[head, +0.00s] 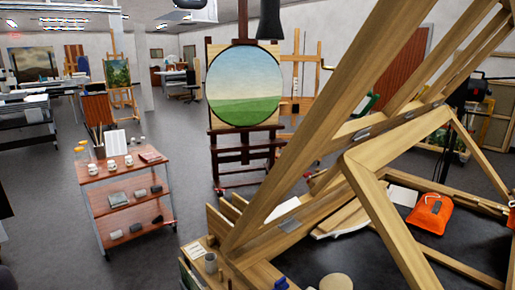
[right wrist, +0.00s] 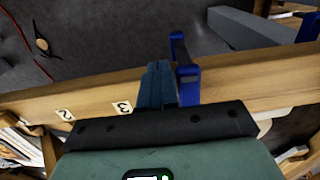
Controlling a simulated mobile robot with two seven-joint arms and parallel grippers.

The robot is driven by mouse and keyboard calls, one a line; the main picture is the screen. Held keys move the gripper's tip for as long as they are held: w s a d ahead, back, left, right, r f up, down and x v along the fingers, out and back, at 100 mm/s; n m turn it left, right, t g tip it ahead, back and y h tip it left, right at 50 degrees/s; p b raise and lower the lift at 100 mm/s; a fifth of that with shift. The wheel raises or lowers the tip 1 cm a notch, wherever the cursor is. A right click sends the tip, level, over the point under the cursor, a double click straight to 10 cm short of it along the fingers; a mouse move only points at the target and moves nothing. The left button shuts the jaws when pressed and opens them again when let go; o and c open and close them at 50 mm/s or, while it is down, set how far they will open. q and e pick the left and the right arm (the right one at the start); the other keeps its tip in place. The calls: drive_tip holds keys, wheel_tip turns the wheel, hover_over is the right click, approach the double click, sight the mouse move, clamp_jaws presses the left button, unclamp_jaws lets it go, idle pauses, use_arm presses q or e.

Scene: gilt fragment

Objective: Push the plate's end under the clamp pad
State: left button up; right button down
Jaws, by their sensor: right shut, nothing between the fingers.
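My right gripper (right wrist: 160,68) is shut and empty in the right wrist view, its dark blue fingers together above a wooden beam. A brighter blue upright part (right wrist: 186,75), which looks like a clamp, stands just right of the fingers; I cannot tell whether they touch. Its pad is not clearly seen. I cannot make out the plate for certain in either view. A small grey flat piece (head: 289,226) lies on the wooden frame in the head view; I cannot tell what it is. My left gripper is not in view.
The wooden beam (right wrist: 235,84) crosses the right wrist view, with number tags 3 (right wrist: 122,107) and 2 (right wrist: 65,114). A grey block (right wrist: 252,30) lies behind it. A large wooden frame (head: 322,118) fills the head view's right, with an orange bag (head: 430,213) inside. A trolley (head: 128,196) stands left.

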use_arm(q)
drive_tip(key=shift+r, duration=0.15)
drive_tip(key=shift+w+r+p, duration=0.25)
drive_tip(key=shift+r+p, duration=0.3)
drive_tip(key=shift+p, duration=0.2)
use_arm(e)
drive_tip(key=shift+w+d, duration=0.8)
drive_tip(key=shift+d, duration=0.1)
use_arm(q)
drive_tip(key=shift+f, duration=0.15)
use_arm(e)
drive_tip(key=shift+s+a, duration=0.25)
drive_tip(key=shift+a, duration=0.05)
drive_tip(key=shift+r, duration=0.2)
wheel_tip(320, 180, up, 3)
drive_tip(key=shift+r+p, duration=0.1)
drive_tip(key=shift+p, duration=1)
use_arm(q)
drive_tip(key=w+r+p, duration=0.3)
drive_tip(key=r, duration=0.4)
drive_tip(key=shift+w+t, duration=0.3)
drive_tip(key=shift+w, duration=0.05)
use_arm(e)
wheel_tip(320, 180, up, 6)
drive_tip(key=shift+f, duration=0.25)
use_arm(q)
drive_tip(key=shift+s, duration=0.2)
use_arm(e)
drive_tip(key=shift+s, duration=0.1)
